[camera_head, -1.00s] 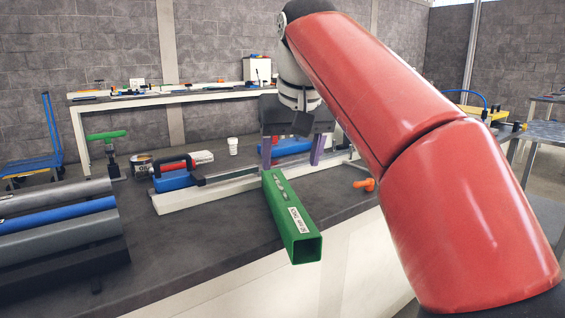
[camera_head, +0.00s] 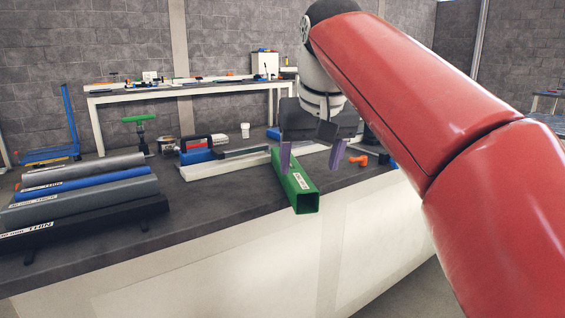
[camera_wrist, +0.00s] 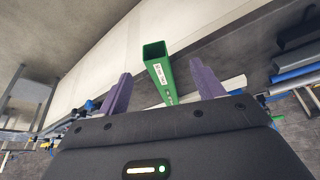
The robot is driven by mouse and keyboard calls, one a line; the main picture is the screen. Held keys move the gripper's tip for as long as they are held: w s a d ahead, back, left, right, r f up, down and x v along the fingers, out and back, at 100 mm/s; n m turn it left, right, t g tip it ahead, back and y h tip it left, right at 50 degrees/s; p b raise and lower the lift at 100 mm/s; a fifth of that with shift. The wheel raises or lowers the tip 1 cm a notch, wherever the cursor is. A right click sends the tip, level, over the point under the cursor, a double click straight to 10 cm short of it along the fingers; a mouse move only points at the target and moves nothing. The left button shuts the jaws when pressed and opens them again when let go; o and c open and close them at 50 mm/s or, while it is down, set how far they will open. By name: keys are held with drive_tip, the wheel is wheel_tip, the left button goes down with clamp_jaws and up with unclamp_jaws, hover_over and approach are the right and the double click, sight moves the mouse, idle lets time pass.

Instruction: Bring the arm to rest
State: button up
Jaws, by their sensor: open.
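My gripper (camera_head: 312,157) is open and empty, its two purple fingers apart. In the head view it hangs in front of and over a green square tube (camera_head: 302,196). The tube lies on the dark worktop (camera_head: 215,216) with its open end toward the front edge. In the wrist view the tube (camera_wrist: 161,72) shows between and beyond the gripper's fingers (camera_wrist: 161,85). I see no contact between fingers and tube. My red arm comes in from the right in the head view.
A rack at left holds grey and blue tubes (camera_head: 85,183). A white rail (camera_head: 218,168), a white cup (camera_head: 245,130), a green-handled tool (camera_head: 139,119) and an orange piece (camera_head: 357,159) are on the worktop. A white bench (camera_head: 185,94) stands behind. Bare worktop lies left of the tube.

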drive_tip(key=s+d+f, duration=0.3)
drive_tip(key=s+f, duration=0.3)
drive_tip(key=f, duration=0.2)
drive_tip(key=s+d+f+m, duration=0.1)
drive_tip(key=s+d+f, duration=0.3)
drive_tip(key=f, duration=0.5)
drive_tip(key=s+d+f+m+t, duration=0.1)
drive_tip(key=s+d+f, duration=0.2)
drive_tip(key=s+f, duration=0.5)
drive_tip(key=shift+s+d+f+h, duration=0.35)
drive_tip(key=shift+s+f+h, duration=0.05)
drive_tip(key=shift+f, duration=0.3)
